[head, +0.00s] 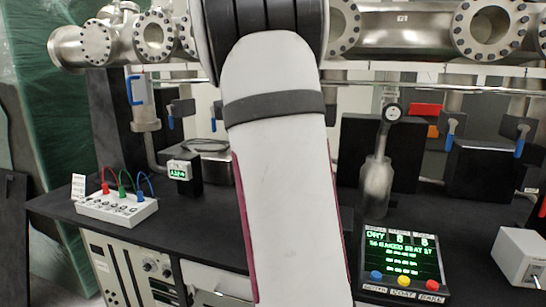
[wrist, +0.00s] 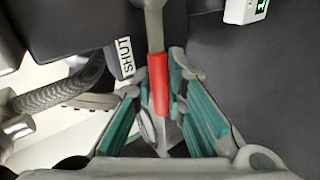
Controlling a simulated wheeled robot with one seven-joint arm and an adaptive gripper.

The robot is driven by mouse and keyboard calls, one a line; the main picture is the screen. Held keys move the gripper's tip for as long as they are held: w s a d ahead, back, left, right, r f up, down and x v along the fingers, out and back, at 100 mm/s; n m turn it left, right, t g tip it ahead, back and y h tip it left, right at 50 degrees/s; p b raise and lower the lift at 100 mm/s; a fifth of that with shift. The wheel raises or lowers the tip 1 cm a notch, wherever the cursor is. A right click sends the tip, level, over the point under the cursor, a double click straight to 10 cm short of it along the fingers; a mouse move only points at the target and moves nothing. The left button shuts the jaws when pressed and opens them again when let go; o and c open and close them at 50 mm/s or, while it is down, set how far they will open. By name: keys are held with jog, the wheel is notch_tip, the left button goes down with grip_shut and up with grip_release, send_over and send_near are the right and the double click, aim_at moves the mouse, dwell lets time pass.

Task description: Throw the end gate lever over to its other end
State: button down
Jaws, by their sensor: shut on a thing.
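The lever, a grey metal bar with a red sleeve (wrist: 158,98), runs down from the top middle of the wrist view. A white tag reading SHUT (wrist: 125,58) is just left of it. My gripper (wrist: 160,82) has its teal-padded fingers on either side of the red sleeve and is shut on it. The lever's upper end runs out of the wrist view, and its lower end is partly hidden between the fingers. In the head view my own arm covers the middle, hiding the gripper and this lever.
A small white box with a green display (wrist: 245,10) is at the wrist view's top right. A braided hose (wrist: 60,97) lies at left. In the head view, steel pipework (head: 405,25) spans the back, and a socket box (head: 117,208) and a display panel (head: 402,255) stand on the black bench.

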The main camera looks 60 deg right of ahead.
jog(key=shift+d+r, duration=0.15)
jog(key=shift+r, duration=0.4)
jog(key=c, duration=1.6)
grip_release()
jog(key=shift+r, duration=0.1)
jog(key=shift+c, duration=0.2)
jog(key=shift+f, duration=0.2)
jog(key=v, duration=1.2)
